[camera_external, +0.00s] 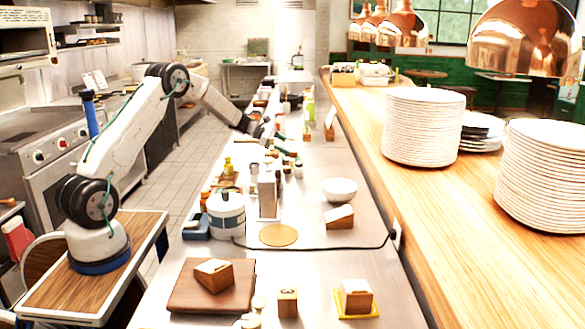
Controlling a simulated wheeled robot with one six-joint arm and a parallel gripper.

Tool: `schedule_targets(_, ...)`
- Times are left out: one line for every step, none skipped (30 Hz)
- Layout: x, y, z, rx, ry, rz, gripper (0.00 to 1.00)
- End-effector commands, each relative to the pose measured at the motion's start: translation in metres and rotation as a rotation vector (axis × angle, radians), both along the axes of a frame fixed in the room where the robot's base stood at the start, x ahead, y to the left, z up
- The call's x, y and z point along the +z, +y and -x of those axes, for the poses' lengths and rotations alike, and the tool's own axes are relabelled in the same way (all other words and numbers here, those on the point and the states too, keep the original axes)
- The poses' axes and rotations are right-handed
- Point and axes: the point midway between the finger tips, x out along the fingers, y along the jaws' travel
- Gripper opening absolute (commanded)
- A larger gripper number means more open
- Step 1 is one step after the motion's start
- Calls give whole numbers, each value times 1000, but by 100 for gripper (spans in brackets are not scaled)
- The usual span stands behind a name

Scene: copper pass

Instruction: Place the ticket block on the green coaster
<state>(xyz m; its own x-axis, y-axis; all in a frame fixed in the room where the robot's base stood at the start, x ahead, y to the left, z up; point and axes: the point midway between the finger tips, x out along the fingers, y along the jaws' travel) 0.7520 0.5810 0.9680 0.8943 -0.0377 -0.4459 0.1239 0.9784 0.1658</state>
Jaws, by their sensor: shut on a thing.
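My gripper (264,136) is far down the steel counter (318,262), low over a cluster of small items. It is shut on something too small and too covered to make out. Several wooden blocks with pale tops could match the ticket block. One block (213,276) lies on a brown board (183,297), one (288,303) stands on bare steel, one (356,296) sits on a yellow coaster (342,311), and one (339,218) is near the white bowl. All are well apart from my gripper. I cannot make out a green coaster clearly.
A white bowl (340,190), a round tan mat (278,235), a white tub (226,215) and a metal holder (268,192) stand mid-counter. A dark cable (340,248) crosses the steel. Plate stacks (424,127) stand on the wooden ledge (440,225) at right. Copper lamps (524,40) hang above.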

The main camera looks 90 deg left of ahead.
Motion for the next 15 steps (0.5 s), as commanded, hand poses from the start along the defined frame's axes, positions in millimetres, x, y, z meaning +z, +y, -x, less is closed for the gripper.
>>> schedule_targets(-8, 0, 0, 0, 0, 2, 48)
schedule_targets(-12, 0, 0, 1, 0, 3, 48)
schedule_targets(-14, 0, 0, 1, 0, 2, 48)
schedule_targets(-15, 0, 0, 1, -1, 1, 48)
schedule_targets(-15, 0, 0, 1, -1, 0, 48)
schedule_targets(-14, 0, 0, 1, -1, 0, 48)
schedule_targets(-14, 0, 0, 1, -1, 0, 48)
schedule_targets(-14, 0, 0, 1, -1, 0, 48)
schedule_targets(-14, 0, 0, 1, -1, 0, 48)
schedule_targets(-14, 0, 0, 1, -1, 0, 48)
schedule_targets(-15, 0, 0, 1, -1, 0, 48)
schedule_targets(-16, 0, 0, 1, -1, 0, 48)
schedule_targets(-17, 0, 0, 1, -1, 0, 48)
schedule_targets(-17, 0, 0, 1, 0, 0, 82)
schedule_targets(-17, 0, 0, 0, 0, -1, 93)
